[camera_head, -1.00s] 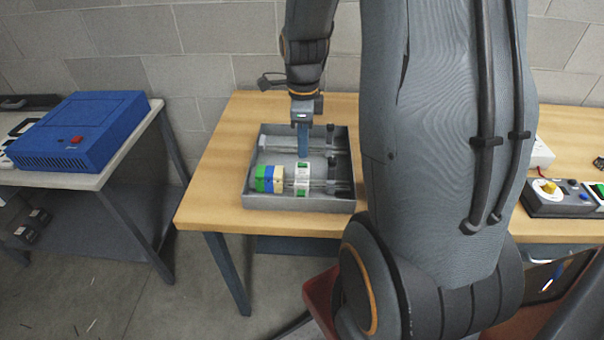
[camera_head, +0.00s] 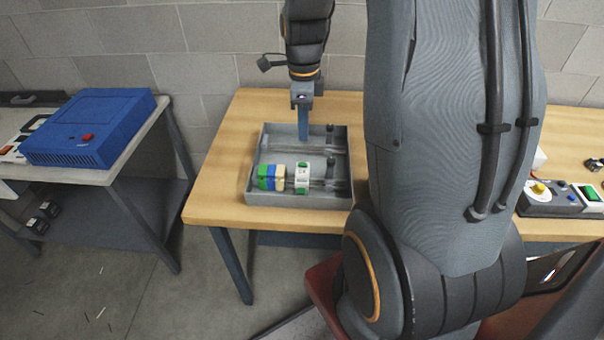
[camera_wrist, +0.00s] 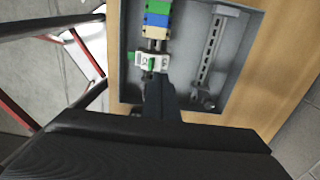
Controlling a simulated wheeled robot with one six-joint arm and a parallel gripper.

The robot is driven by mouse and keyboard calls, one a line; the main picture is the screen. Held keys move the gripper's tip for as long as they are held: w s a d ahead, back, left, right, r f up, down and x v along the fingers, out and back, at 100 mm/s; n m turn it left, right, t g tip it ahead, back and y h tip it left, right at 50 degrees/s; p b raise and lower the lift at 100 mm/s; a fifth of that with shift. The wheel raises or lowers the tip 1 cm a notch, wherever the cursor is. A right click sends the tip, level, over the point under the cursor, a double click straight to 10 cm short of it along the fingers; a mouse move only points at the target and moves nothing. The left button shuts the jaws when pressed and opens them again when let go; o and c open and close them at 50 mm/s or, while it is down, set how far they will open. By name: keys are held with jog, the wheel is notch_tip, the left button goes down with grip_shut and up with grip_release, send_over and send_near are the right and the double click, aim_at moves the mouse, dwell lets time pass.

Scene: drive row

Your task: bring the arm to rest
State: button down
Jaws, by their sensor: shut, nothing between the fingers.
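My gripper (camera_head: 303,124) is above the back part of a grey tray on the wooden table, fingers pointing down. It is shut and empty. In the wrist view its dark fingers (camera_wrist: 160,98) overlap the tray in the picture, close to a white and green block. Whether the fingers touch anything cannot be told. My arm rises from the gripper and bends over to the large grey link at the right.
The grey tray (camera_head: 253,171) holds a rail with green, blue and yellow blocks (camera_head: 270,177) and a white-green block (camera_head: 302,178). A blue box (camera_head: 88,128) sits on the left table. A control panel (camera_head: 560,198) is at right. Bare wood (camera_head: 222,170) lies left of the tray.

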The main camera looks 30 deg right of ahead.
dwell(0.3)
jog(key=s+a+f+n+b, duration=0.2)
jog(key=a+n, duration=0.4)
jog(key=n, duration=0.6)
jog(key=s+a+f+n+t+b, duration=0.1)
jog(key=s+a+f+n+b, duration=0.2)
jog(key=n, duration=0.9)
jog(key=s+a+b, duration=0.2)
jog(key=a+b, duration=0.1)
jog(key=a, duration=0.1)
jog(key=shift+s+f+n, duration=0.2)
jog(key=shift+s+n, duration=0.05)
jog(key=shift+n, duration=0.15)
